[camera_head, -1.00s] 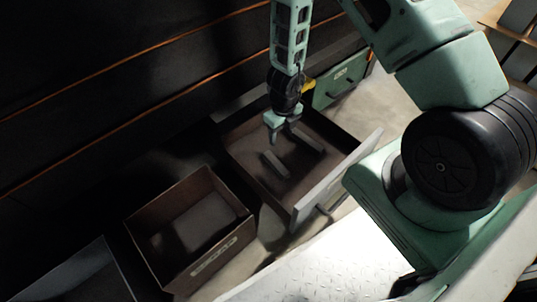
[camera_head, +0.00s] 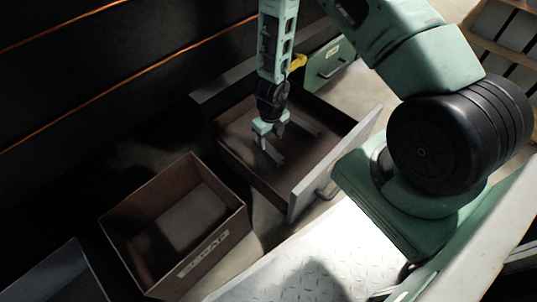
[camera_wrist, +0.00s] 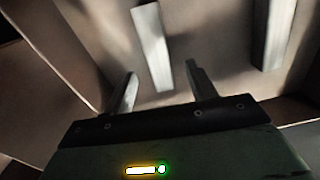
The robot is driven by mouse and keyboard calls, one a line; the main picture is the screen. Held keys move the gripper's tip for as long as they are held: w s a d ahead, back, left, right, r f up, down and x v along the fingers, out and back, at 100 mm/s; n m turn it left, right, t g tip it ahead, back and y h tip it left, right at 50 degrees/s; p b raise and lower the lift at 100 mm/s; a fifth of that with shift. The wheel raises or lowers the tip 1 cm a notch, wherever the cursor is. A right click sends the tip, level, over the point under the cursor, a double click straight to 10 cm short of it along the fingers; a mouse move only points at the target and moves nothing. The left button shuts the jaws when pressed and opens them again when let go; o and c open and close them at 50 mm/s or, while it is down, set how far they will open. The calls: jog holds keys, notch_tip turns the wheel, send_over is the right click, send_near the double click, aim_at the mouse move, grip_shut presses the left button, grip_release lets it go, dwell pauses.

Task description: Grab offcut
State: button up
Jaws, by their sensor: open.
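Two pale bar-shaped offcuts lie apart in an open drawer (camera_head: 245,165). In the wrist view, the nearer offcut (camera_wrist: 152,45) has its near end just ahead of and roughly between my fingertips. The other offcut (camera_wrist: 277,30) lies to its right, and it also shows in the head view (camera_head: 303,123). My gripper (camera_head: 271,143) points down into the drawer, open and with nothing between its fingers; its two fingers also show in the wrist view (camera_wrist: 161,80). In the head view my gripper partly hides the nearer offcut. I cannot tell the exact height gap.
A brown box labelled SCRAP (camera_head: 205,256) stands left of the drawer, with bare floor showing inside. The drawer's pale front (camera_head: 335,160) with its handle and its side walls bound my gripper. A closed green drawer (camera_head: 330,62) is behind.

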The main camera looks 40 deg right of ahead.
aim_at(269, 149)
jog(key=shift+w+a+f+b, duration=0.1)
jog(key=shift+a+f+b, duration=0.05)
jog(key=shift+f+b, duration=2.35)
jog(key=shift+p, duration=0.3)
grip_shut()
